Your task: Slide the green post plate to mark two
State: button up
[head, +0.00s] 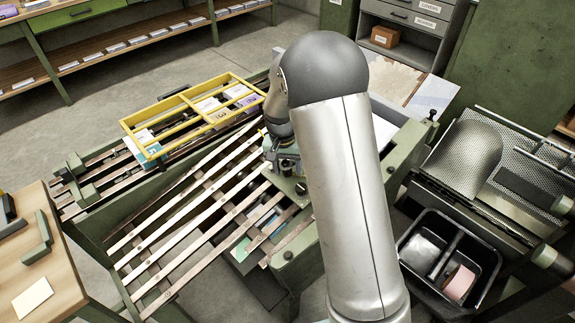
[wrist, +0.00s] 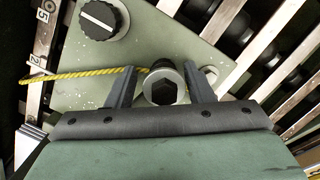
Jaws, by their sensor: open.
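The green post plate (wrist: 215,62) fills much of the wrist view. It carries a black knob with a white line (wrist: 100,18) and a round post with a dark hexagonal recess (wrist: 163,86). My gripper (wrist: 160,72) is open, with one finger on each side of the post. I cannot tell whether either finger touches it. A numbered strip (wrist: 38,82) with marks 5 and 2 runs along the left. In the head view the plate (head: 289,184) lies at the right end of the slats, below my gripper (head: 284,163); my arm hides part of it.
A yellow-and-black cord (wrist: 75,76) crosses the plate towards the post. Pale slats (head: 190,215) spread to the left, with a yellow frame (head: 180,96) behind them. A black bin (head: 408,235) sits at the right, and a wooden table (head: 55,265) at the left.

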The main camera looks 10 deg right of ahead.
notch_tip(320, 180, up, 17)
jog(key=a+p, duration=0.1)
jog(key=shift+w+a+r, duration=0.15)
jog(key=shift+w+a, duration=0.2)
dwell(0.3)
jog(key=s+r+n+p, duration=0.2)
jog(key=s+p, duration=0.1)
jog(key=s, duration=1.1)
jog(key=s+d+r+n+y+p, duration=0.1)
jog(key=s+n+p, duration=0.2)
jog(key=s, duration=1.2)
jog(key=shift+d+r+t+p, duration=0.25)
jog(key=shift+r+t+p, duration=0.15)
jog(key=shift+p, duration=0.4)
